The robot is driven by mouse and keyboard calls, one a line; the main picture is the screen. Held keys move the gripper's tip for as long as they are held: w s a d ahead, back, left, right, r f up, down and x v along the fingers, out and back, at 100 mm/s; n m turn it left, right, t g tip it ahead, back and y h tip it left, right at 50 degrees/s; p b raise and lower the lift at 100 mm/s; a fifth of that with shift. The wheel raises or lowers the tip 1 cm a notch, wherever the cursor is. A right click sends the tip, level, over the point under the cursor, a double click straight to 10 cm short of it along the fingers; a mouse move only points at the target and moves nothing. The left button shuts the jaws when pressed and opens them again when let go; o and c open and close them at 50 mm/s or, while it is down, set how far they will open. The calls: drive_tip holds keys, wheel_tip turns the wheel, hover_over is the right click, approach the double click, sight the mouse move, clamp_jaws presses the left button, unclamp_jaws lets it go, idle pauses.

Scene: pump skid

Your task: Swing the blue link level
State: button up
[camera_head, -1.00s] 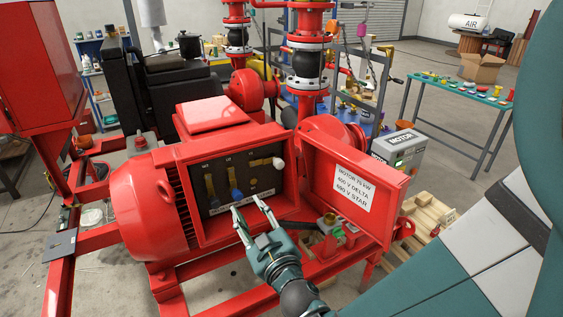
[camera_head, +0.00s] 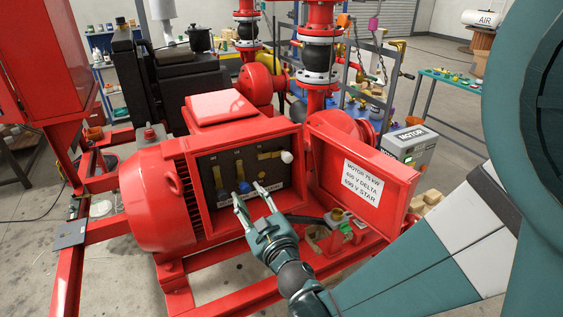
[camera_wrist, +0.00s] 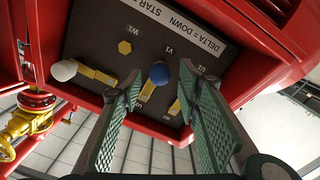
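The blue link (camera_head: 240,170) is a brass strip with a blue knob (camera_head: 245,187) at its lower end, hanging down in the middle of the black terminal panel (camera_head: 262,193). My gripper (camera_head: 247,190) is open at the panel, with one fingertip on each side of the blue knob. In the wrist view the blue knob (camera_wrist: 159,73) shows between the open fingers, with gaps visible; contact cannot be told. The white-knobbed link (camera_head: 270,155) lies level at the right. Another brass link (camera_head: 217,178) hangs down at the left.
The panel sits inside a red terminal box (camera_head: 205,210) on the red motor (camera_head: 155,205). Its open lid (camera_head: 360,175), bearing a label, stands close at right. A small tray with a green part (camera_head: 346,227) is below the lid. The panel's label strip (camera_wrist: 180,25) reads in part "DELTA = DOWN".

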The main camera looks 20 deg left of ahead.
sight(247, 191)
drive_tip(key=shift+x, duration=2.05)
clamp_jaws()
